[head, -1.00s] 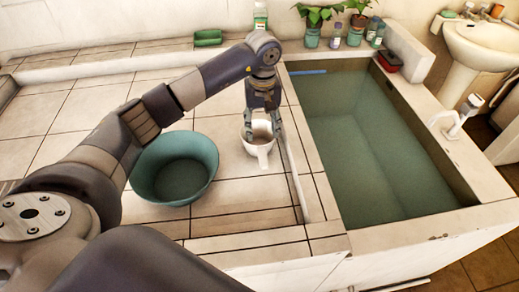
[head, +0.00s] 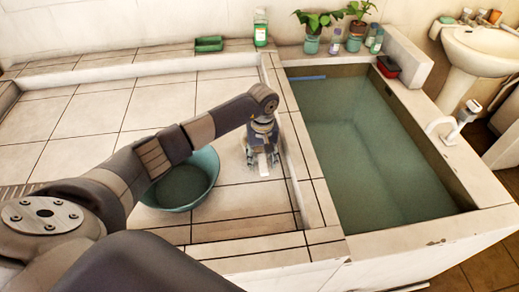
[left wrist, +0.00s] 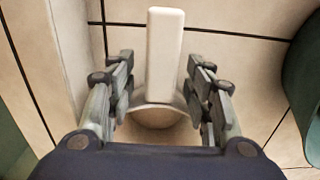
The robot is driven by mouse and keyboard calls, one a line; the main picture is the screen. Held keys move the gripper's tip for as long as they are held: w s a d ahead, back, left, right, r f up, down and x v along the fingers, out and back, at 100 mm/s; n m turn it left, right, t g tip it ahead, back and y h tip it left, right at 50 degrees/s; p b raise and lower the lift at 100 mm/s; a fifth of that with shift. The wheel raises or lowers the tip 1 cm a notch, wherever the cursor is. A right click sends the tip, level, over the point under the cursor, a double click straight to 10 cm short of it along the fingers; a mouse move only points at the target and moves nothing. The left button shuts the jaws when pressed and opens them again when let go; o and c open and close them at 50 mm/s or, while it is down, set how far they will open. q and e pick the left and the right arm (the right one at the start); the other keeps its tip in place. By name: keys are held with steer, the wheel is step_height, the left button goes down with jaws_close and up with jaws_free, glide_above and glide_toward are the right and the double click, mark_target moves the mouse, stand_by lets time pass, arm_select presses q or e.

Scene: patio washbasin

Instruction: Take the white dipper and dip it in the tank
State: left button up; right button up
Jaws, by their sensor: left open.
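The white dipper (head: 263,168) stands on the tiled counter beside the tank, mostly hidden under my left gripper in the head view. In the left wrist view its straight handle (left wrist: 164,50) points up the picture and part of its round cup (left wrist: 155,117) shows below. My left gripper (head: 261,158) is pointed down over the dipper. Its open fingers (left wrist: 161,83) stand on either side of the handle's base, with gaps to it. The tank (head: 440,226) is to the right, filled with greenish water. My right gripper is not in view.
A green basin (head: 190,188) sits left of the dipper, partly behind my arm. A low raised edge (head: 306,185) runs between dipper and tank.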

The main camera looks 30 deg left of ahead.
arm_select(q)
jaws_close()
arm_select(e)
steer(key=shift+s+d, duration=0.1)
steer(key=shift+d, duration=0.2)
arm_select(q)
step_height(320, 180, up, 10)
steer(key=shift+r+b, duration=0.1)
steer(key=shift+b, duration=0.85)
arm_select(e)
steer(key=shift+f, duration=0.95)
